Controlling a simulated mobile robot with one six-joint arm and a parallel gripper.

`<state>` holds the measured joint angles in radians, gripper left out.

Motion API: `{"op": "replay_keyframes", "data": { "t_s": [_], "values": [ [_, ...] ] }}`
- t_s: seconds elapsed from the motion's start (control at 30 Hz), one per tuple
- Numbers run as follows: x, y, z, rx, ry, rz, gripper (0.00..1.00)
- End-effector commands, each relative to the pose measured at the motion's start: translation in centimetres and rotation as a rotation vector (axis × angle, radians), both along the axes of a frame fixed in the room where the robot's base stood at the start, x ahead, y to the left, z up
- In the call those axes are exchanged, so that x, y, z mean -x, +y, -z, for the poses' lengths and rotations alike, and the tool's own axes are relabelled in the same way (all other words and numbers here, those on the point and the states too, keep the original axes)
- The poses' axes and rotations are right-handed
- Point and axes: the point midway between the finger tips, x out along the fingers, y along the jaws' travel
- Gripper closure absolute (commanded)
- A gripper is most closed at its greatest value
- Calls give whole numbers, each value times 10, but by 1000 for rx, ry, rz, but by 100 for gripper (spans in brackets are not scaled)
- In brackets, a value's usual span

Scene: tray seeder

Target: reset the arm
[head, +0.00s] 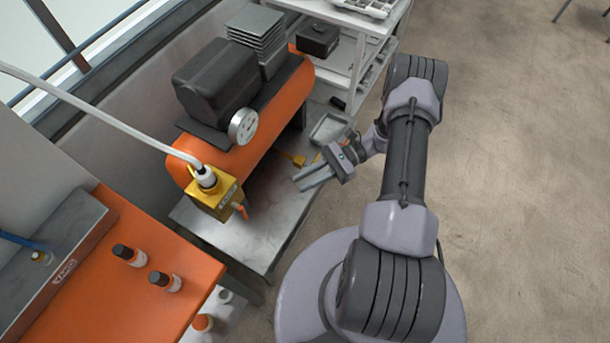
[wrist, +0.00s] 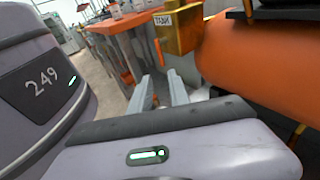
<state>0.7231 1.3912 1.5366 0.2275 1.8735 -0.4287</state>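My arm reaches from my base at the lower right over the grey metal bench (head: 238,232) in the head view. My gripper (head: 303,180) is above the bench's right side, in front of the orange tank (head: 262,136), and points left. In the wrist view, the two fingers of my gripper (wrist: 161,84) stand apart with a clear gap, and nothing shows between them. The gripper appears empty and apart from the tank. The tank (wrist: 245,60) fills the right of the wrist view.
A yellow box (head: 215,188) with a white hose is at the tank's near end. A dark motor (head: 215,80) and a gauge (head: 243,126) sit on the tank. A metal tray (head: 329,129) lies behind my gripper. White shelves (head: 343,50) stand beyond. The floor (head: 530,180) at right is clear.

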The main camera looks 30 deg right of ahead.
Motion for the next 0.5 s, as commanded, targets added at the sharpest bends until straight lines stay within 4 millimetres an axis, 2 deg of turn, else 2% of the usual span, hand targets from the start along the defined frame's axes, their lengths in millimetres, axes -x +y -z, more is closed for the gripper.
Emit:
{"op": "replay_keyframes", "data": {
  "t_s": [0.17, 0.27, 0.37, 0.4, 0.5],
  "values": [
    [-1, 0, -1, 3, -3, -3, 78],
    [-8, 0, -26, 71, -43, -60, 78],
    [-18, 7, -86, 244, -147, -198, 78],
    [-20, 14, -114, 330, -203, -262, 78],
    [-12, 32, -180, 543, -356, -402, 78]
  ]
}}
